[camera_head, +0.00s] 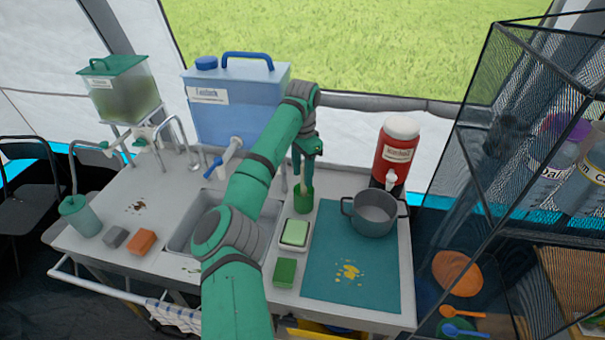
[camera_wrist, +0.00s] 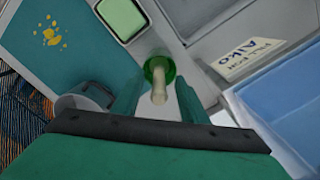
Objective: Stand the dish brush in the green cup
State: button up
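The green cup (camera_head: 303,203) stands on the counter between the sink and the teal mat. The dish brush (camera_head: 303,174) is in it, its pale handle sticking up roughly upright. In the wrist view the cup (camera_wrist: 159,65) shows beyond the handle (camera_wrist: 159,94), which points towards the camera. My gripper (camera_head: 304,164) is above the cup, pointing down. Its two fingers (camera_wrist: 158,80) stand apart on either side of the handle, with visible gaps between. The brush's head is hidden inside the cup.
A grey pot (camera_head: 374,213) stands on the teal mat (camera_head: 330,275), which has yellow crumbs. A soap dish (camera_head: 294,233) and green sponge (camera_head: 285,272) lie in front of the cup. A red drink cooler (camera_head: 395,153) and blue water container (camera_head: 235,105) stand behind.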

notch_tip(320, 180, up, 10)
jog(key=shift+w+a+f, duration=0.1)
jog(key=shift+f, duration=0.15)
jog(key=shift+a+r, duration=0.2)
jog(key=shift+r, duration=0.05)
jog(key=shift+d+r, duration=0.15)
jog(key=shift+d, duration=0.35)
jog(key=shift+a, duration=0.1)
jog(key=shift+a, duration=0.1)
